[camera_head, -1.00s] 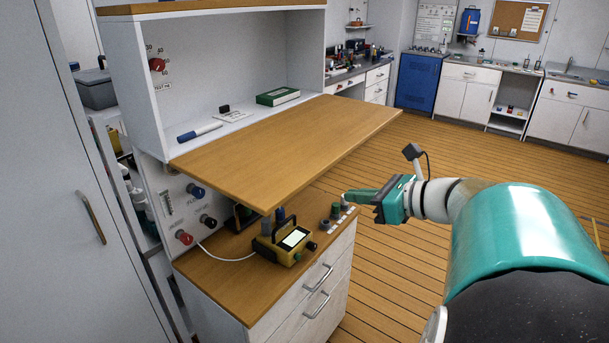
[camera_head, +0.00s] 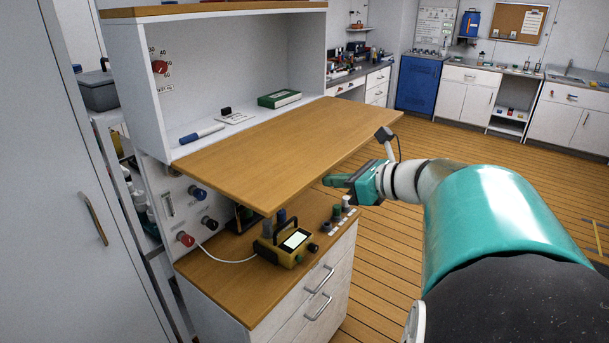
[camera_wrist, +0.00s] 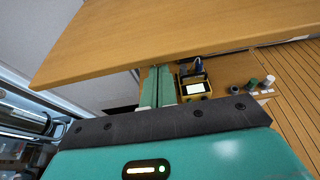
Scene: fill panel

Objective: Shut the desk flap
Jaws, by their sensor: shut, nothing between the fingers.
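The desk flap (camera_head: 285,150) is a wooden board folded down flat, sticking out level from the front of the white cabinet. In the wrist view the flap (camera_wrist: 150,35) spans the top of the picture, beyond my fingers. My gripper (camera_head: 328,181) has green fingers, shut and empty, and is just under the flap's right front edge in the head view. In the wrist view the fingers (camera_wrist: 158,82) point toward the flap's edge. I cannot tell whether they touch it.
On the cabinet shelf lie a marker (camera_head: 201,134) and a green box (camera_head: 279,99). The wooden floor (camera_head: 450,145) to the right is open.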

